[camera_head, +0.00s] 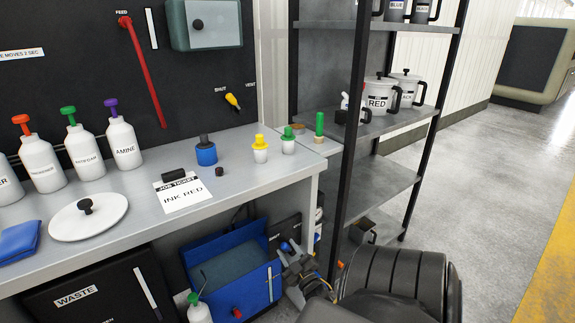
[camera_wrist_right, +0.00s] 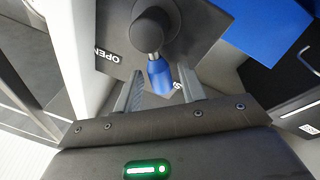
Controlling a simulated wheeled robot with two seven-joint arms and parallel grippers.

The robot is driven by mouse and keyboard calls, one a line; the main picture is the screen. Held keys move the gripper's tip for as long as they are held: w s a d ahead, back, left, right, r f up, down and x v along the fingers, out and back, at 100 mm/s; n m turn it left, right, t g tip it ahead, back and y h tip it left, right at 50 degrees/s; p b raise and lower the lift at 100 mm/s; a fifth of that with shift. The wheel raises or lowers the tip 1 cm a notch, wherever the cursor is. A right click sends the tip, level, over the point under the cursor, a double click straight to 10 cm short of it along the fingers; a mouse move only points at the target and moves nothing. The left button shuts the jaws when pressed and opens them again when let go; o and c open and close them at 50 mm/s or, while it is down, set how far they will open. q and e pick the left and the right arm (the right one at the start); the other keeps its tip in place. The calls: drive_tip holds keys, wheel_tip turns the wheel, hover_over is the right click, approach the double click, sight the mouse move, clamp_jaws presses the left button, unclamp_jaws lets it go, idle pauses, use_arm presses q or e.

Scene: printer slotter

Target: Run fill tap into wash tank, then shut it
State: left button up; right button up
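The wash tank is the blue open bin (camera_head: 205,282) under the bench, with a grey inside; I cannot tell its water level. In the right wrist view, the fill tap (camera_wrist_right: 153,28) has a dark round body, a metal stem and a blue handle tip (camera_wrist_right: 160,78). A grey plate behind it reads OPEN; another label is partly hidden. My right gripper (camera_head: 291,256) is beside the tank's right end. In its wrist view my right gripper (camera_wrist_right: 162,82) is open, its fingers on either side of the blue tip with gaps visible. My left gripper is out of view.
The bench (camera_head: 240,184) above holds bottles, a round white lid (camera_head: 75,222) and small capped pots. A dark rack post (camera_head: 350,130) and shelves stand close on the right. A red knob (camera_head: 237,312) is on the tank's front. A WASTE cabinet (camera_head: 75,297) is at left.

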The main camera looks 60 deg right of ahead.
drive_tip(key=shift+o, duration=0.5)
drive_tip(key=shift+w, duration=0.15)
drive_tip(key=shift+a, duration=0.1)
drive_tip(key=shift+s+a, duration=0.15)
drive_tip(key=shift+s, duration=0.15)
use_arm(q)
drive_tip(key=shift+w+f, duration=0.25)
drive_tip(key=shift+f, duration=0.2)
use_arm(e)
drive_tip(key=v, duration=1)
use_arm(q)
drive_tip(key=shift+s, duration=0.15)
